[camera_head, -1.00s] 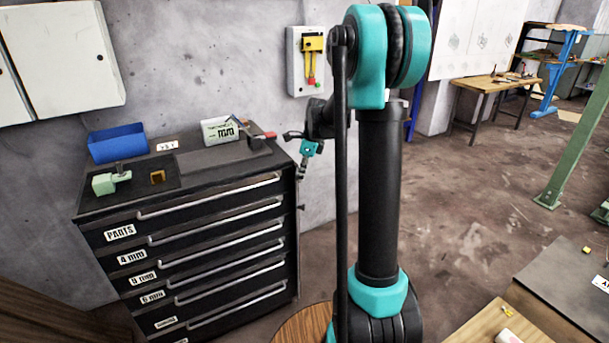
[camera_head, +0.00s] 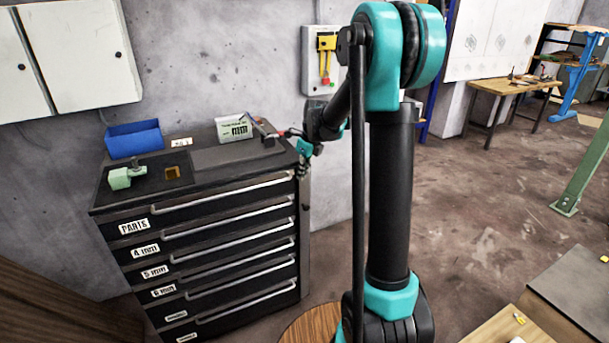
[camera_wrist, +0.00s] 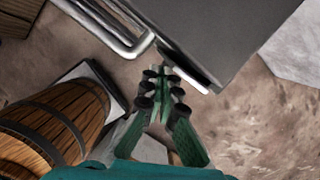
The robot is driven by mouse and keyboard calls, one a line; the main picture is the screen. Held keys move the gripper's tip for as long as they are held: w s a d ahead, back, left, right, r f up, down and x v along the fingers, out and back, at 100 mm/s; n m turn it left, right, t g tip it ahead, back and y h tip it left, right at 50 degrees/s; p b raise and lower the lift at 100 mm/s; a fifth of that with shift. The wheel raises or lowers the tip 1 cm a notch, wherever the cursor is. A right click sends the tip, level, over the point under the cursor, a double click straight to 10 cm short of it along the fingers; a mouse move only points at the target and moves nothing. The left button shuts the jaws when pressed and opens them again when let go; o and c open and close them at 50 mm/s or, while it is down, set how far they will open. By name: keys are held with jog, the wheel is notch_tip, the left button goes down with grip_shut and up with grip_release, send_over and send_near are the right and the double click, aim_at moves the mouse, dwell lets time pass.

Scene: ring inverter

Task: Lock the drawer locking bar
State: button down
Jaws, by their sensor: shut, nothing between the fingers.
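The black drawer cabinet (camera_head: 215,285) stands against the wall at left, with its drawers looking shut. A narrow grey upright strip (camera_head: 305,235) runs down its right edge; it may be the locking bar, but I cannot tell for sure. My gripper (camera_head: 303,170) is beside the cabinet's upper right front corner, small and partly hidden by my arm. In the wrist view my gripper (camera_wrist: 162,78) is shut and empty. Its fingertips are close to the end of a pale-edged grey panel (camera_wrist: 190,68); I cannot tell whether they touch.
Bright drawer handles (camera_wrist: 110,28) stick out close to my fingers. The cabinet top holds a blue bin (camera_head: 134,139), a green vise-like object (camera_head: 124,177) and a white labelled box (camera_head: 234,128). A wooden barrel (camera_wrist: 60,120) stands below.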

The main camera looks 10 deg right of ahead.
jog(key=shift+w+a, duration=0.2)
dwell(0.6)
